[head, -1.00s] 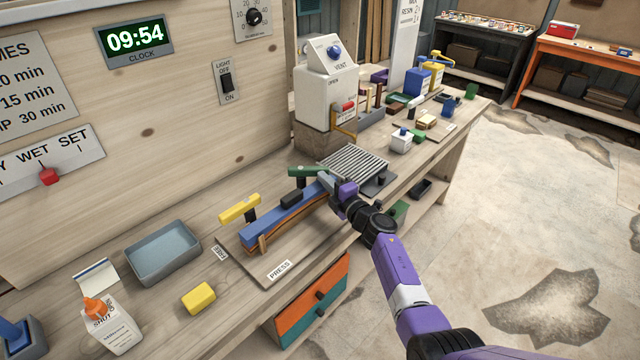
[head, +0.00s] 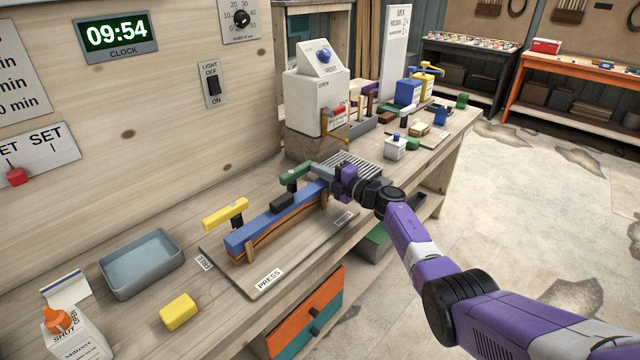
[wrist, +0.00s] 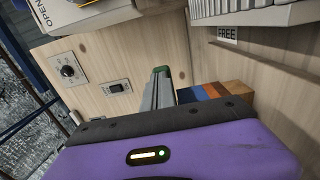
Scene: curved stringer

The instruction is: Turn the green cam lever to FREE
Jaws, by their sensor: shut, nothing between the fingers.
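The green cam lever (head: 295,176) sits on a dark post at the far end of the press, above the blue bar (head: 265,217). It lies roughly parallel to the yellow lever (head: 226,213) at the near end. My gripper (head: 318,170) is shut and empty, its grey fingers at the right end of the green lever. They look to be touching or very close; I cannot tell which. In the wrist view the fingers (wrist: 160,88) cover most of the green lever (wrist: 161,69), leaving only a green edge. A FREE label (wrist: 227,35) shows there.
The press board (head: 240,280) has labels at its left corner and right edge. A ribbed grey plate (head: 352,163) and the white VENT machine (head: 318,100) stand behind my gripper. A grey tray (head: 141,264) and yellow block (head: 179,311) lie at left. Open floor is at right.

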